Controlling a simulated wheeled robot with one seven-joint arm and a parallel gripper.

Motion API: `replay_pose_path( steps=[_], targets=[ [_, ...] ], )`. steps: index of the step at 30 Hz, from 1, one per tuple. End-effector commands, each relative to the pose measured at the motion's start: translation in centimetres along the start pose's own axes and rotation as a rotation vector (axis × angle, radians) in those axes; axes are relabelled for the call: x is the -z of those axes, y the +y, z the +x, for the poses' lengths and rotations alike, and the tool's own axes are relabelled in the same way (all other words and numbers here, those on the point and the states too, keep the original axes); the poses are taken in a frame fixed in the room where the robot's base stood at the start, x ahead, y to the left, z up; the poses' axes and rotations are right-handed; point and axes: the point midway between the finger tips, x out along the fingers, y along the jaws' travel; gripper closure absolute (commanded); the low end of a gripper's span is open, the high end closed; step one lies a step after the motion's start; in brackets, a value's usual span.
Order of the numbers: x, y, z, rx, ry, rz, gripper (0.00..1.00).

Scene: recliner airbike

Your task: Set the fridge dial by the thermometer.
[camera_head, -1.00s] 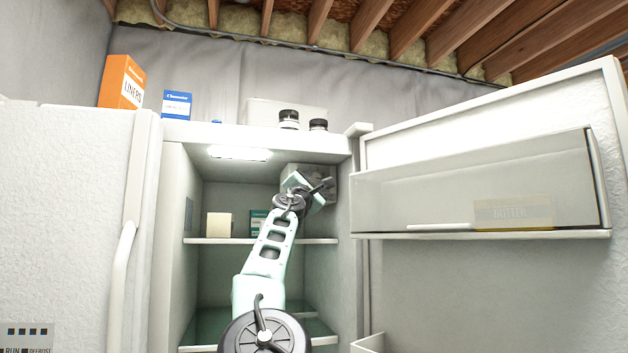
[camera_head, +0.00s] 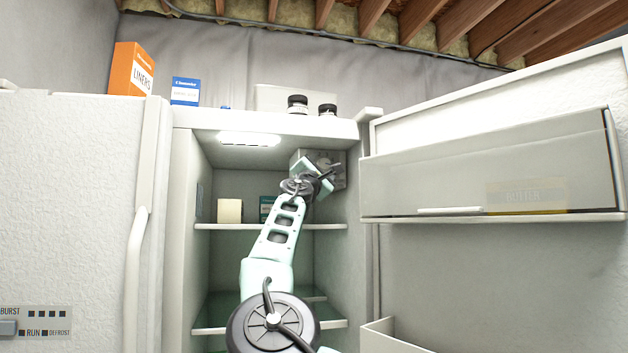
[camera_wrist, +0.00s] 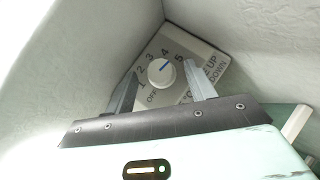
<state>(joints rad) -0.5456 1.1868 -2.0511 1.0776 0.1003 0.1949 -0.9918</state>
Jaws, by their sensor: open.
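The fridge dial (camera_wrist: 161,72) is a round white knob with a blue pointer line, on a grey plate marked OFF and 1 to 5. I cannot make out a thermometer.
The fridge door (camera_head: 480,270) stands open at right, with a clear butter bin (camera_head: 450,185). A shelf (camera_head: 225,226) below holds a cream block (camera_head: 230,210) and a green box (camera_head: 266,208), partly hidden by my arm. The fridge walls are close around my gripper.

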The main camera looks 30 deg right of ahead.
Motion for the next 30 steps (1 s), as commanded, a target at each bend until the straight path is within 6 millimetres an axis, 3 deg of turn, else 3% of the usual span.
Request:
replay_pose_path(
  steps=[18,24,30],
  targets=[
    [0.3,-0.3,-13.5,0.0,0.002,0.003,0.45],
    [0.1,-0.2,-16.0,0.001,0.001,0.001,0.45],
    [0.1,-0.1,-16.8,0.001,0.001,0.001,0.45]
  ],
)
